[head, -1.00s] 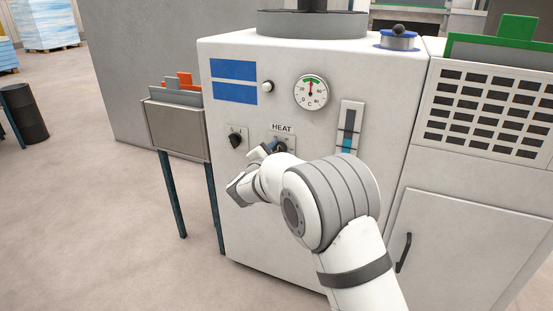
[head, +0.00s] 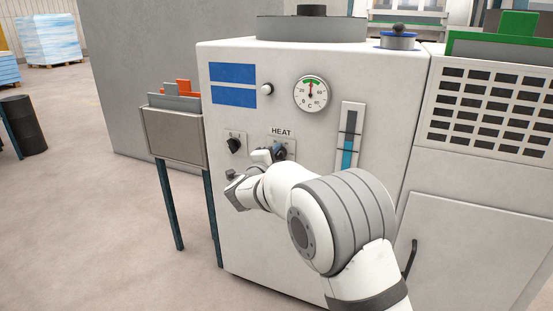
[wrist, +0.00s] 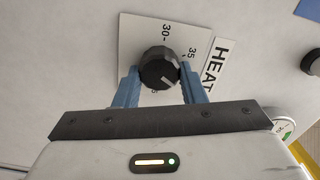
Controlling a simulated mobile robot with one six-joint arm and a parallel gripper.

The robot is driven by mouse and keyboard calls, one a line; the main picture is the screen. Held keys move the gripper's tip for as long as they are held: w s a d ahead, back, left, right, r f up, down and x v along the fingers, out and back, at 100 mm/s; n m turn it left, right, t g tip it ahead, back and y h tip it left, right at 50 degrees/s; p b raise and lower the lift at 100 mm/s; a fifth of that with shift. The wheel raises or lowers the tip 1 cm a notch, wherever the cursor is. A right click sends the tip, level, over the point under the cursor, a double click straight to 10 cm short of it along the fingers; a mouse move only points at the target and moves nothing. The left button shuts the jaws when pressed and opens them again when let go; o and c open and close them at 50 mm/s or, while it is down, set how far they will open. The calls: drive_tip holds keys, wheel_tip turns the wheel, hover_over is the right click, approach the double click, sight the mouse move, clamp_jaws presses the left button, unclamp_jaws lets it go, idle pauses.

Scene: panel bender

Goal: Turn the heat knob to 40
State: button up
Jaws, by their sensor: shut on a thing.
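The heat knob (wrist: 159,68) is black and round with a pale pointer line, which slants to the lower right in the wrist view. Its white scale plate (wrist: 140,38) shows 30 and 35; the marks past 35 are hidden by a finger. In the head view the knob (head: 280,149) sits under the HEAT label, partly covered by my gripper. My gripper (wrist: 160,82) is shut on the knob, with one blue finger on each side. The round temperature gauge (head: 311,94) has a red needle pointing nearly straight up, by a green band.
A second black knob (head: 235,145) is just left of the heat knob. A white button (head: 267,89) and a blue level strip (head: 348,140) are on the same white panel. A bin on legs (head: 173,136) stands to the left.

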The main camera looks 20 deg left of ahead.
drive_tip(key=o, duration=1)
drive_tip(key=s+p, duration=0.2)
drive_tip(key=s, duration=0.5)
drive_tip(key=shift+s+a, duration=0.3)
drive_tip(key=shift+s, duration=0.1)
